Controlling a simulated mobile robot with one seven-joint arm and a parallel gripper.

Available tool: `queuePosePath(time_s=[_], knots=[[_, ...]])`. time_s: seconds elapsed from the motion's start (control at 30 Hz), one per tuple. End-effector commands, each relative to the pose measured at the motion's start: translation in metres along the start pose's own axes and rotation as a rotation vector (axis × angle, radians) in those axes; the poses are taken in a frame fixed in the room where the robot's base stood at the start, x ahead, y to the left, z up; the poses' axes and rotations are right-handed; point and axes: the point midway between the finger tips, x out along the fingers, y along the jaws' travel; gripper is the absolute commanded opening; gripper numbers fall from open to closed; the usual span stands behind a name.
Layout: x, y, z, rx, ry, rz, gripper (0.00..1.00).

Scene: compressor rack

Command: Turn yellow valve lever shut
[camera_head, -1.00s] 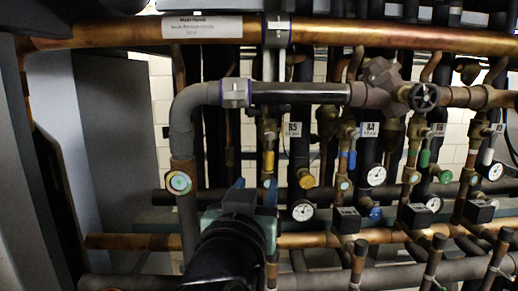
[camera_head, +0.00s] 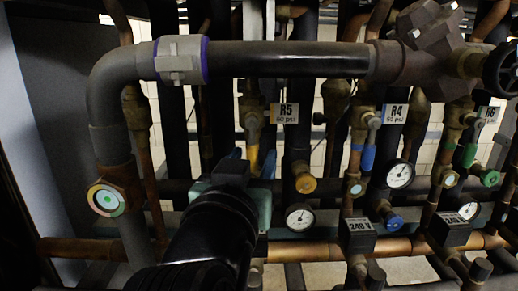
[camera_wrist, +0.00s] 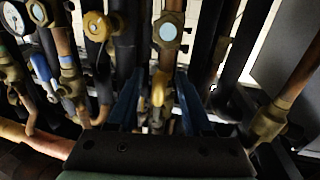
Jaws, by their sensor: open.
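The yellow valve lever (camera_head: 253,156) hangs on the brass valve under the R5 tag, its lower part hidden behind my gripper in the head view. In the wrist view the yellow lever (camera_wrist: 158,90) points roughly along the pipe, below a brass fitting with a pale round face (camera_wrist: 168,31). My gripper (camera_wrist: 157,98) is open, with one blue finger on each side of the lever. I cannot tell whether either finger touches it. In the head view my gripper (camera_head: 246,168) is in front of the lever, its fingertips partly hidden.
A yellow round knob (camera_head: 305,184) and a gauge (camera_head: 299,217) are close on the right. A blue lever (camera_head: 368,157) and a black 240 V box (camera_head: 357,235) are farther right. A thick grey elbow pipe (camera_head: 108,105) stands on the left. Pipes crowd the area.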

Motion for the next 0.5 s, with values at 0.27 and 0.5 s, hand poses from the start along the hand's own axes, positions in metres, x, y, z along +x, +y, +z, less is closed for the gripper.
queuePosePath(time_s=[0.27,0.5], knots=[[-0.0017,-0.0003,-0.0005,0.000,0.001,0.000,0.50],[-0.0015,-0.0002,-0.0005,0.000,0.001,0.000,0.30]])
